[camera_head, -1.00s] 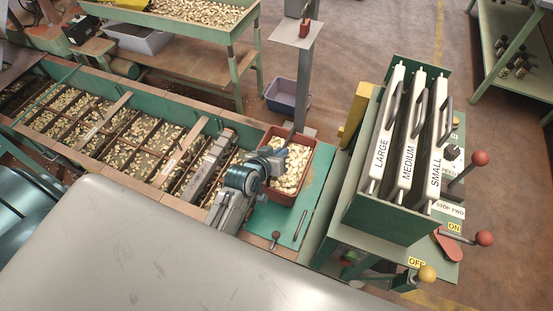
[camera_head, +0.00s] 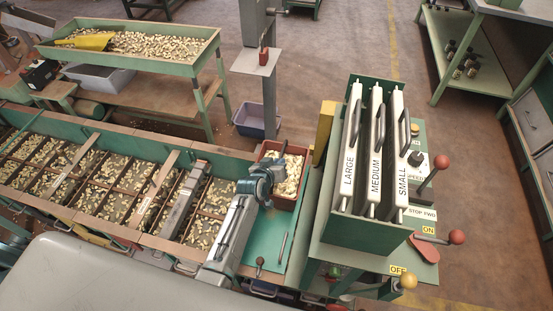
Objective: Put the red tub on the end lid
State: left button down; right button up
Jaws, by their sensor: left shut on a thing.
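The red tub (camera_head: 296,148), full of pale nuts, is over the far part of the green end lid (camera_head: 264,236) at the right end of the long hopper bench. My left gripper (camera_head: 262,180) is shut on the tub's near left side, and its arm reaches up from the lower middle. The gripper hides part of that tub wall. I cannot tell whether the tub's base touches the lid. My right gripper is not in view.
A green machine (camera_head: 340,233) with LARGE, MEDIUM and SMALL white plates stands right of the lid. A yellow panel (camera_head: 324,132) rises close to the tub. A post with a small shelf (camera_head: 257,62) and a grey-blue bin (camera_head: 249,121) are behind. Nut-filled compartments lie left.

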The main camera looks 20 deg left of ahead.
pick_arm(q)
jog(key=shift+w+f, duration=0.1)
jog(key=shift+w, duration=0.05)
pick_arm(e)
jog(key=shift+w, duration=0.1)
pick_arm(q)
jog(key=c, duration=1.7)
grip_release()
jog(key=shift+f, duration=0.25)
jog(key=shift+o, duration=1)
jog(key=shift+s, duration=0.2)
jog(key=shift+r, duration=0.1)
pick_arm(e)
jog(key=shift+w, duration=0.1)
pick_arm(q)
jog(key=v, duration=1.2)
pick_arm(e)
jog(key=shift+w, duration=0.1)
